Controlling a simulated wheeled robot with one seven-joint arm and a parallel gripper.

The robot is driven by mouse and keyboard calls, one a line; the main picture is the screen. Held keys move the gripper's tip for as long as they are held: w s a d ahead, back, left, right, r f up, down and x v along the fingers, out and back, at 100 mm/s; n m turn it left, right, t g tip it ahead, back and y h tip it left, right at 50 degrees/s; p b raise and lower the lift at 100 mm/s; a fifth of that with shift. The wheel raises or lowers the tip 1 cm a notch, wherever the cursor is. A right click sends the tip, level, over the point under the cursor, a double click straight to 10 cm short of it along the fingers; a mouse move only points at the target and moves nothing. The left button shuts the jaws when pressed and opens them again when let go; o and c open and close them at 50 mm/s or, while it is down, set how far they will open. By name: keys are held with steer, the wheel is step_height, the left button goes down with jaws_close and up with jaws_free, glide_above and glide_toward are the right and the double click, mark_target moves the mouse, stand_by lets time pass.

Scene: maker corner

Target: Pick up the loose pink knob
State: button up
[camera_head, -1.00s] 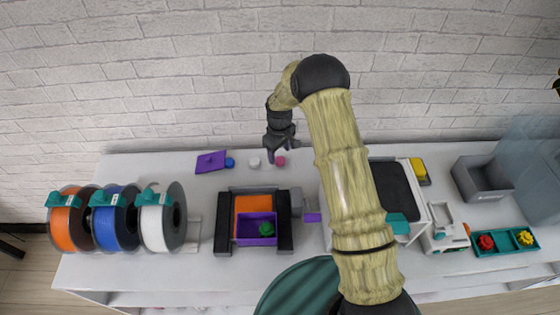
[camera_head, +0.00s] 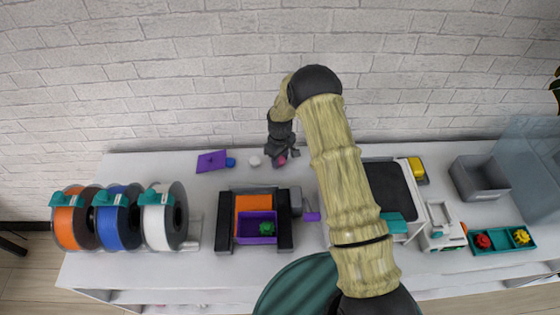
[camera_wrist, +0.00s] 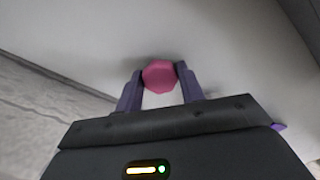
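The loose pink knob (camera_head: 282,161) is on the white worktop near the wall. In the wrist view, the faceted pink knob (camera_wrist: 160,76) is between the tips of my two purple fingers. My gripper (camera_wrist: 160,70) is open around it, with one finger on each side. The right fingertip looks very close to the knob or touching it, and the left one has hardly any gap. In the head view, my gripper (camera_head: 283,157) is low over the knob and hides part of it.
A white knob (camera_head: 254,161), a blue knob (camera_head: 231,162) and a purple plate (camera_head: 211,161) lie to the left. A dark vise-like holder (camera_head: 223,238) with a purple bin (camera_head: 257,239) stands in front. The brick wall (camera_head: 180,80) is close behind.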

mark_target(280, 159)
steer(key=c, duration=0.5)
steer(key=shift+o, duration=0.2)
steer(key=shift+r, duration=0.1)
step_height(280, 159, up, 10)
steer(key=b, duration=0.2)
stand_by(0.5)
